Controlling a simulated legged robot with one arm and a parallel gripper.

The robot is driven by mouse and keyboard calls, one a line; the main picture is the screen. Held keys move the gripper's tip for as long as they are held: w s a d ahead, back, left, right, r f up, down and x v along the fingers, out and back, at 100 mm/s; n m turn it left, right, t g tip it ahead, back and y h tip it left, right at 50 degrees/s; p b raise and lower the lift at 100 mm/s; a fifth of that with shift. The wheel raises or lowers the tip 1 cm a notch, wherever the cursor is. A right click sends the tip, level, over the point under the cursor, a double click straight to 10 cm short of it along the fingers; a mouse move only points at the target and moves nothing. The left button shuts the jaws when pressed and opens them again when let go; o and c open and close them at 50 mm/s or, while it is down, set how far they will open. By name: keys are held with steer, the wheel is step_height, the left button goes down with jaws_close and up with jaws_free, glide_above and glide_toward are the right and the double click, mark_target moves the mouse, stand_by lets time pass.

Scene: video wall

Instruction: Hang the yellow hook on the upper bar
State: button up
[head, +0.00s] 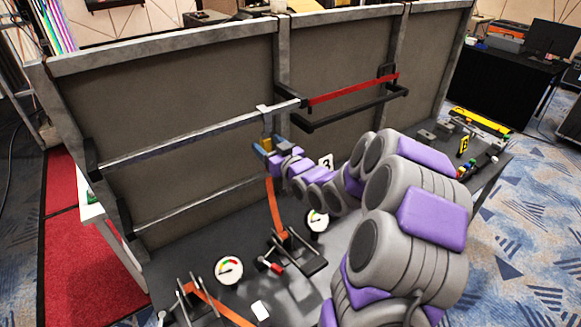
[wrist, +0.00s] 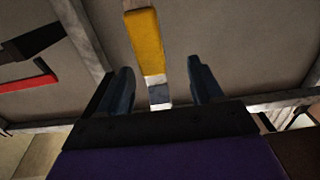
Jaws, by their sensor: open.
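The yellow hook (head: 267,143) is at the upper grey bar (head: 190,134) in the head view, with its pale upper end (head: 263,108) at the bar's right part, apparently over it. An orange strap (head: 272,205) runs from below the hook to the table. My gripper (head: 264,150) is just below the bar, around the hook's yellow part. In the wrist view, the yellow part (wrist: 146,42) with its grey end (wrist: 159,94) shows between the spread fingers of my gripper (wrist: 163,85), with gaps on both sides. The exact seating on the bar is too small to tell.
A lower grey bar (head: 195,206) runs below the upper one. A red bar (head: 355,88) and a black bar (head: 350,112) are to the right. The table holds gauges (head: 229,270) and a ratchet (head: 290,250). Dark panels stand behind the bars.

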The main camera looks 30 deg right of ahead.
steer(key=s+b, duration=0.7)
steer(key=s, duration=0.5)
steer(key=shift+d, duration=0.35)
steer(key=shift+s, duration=0.1)
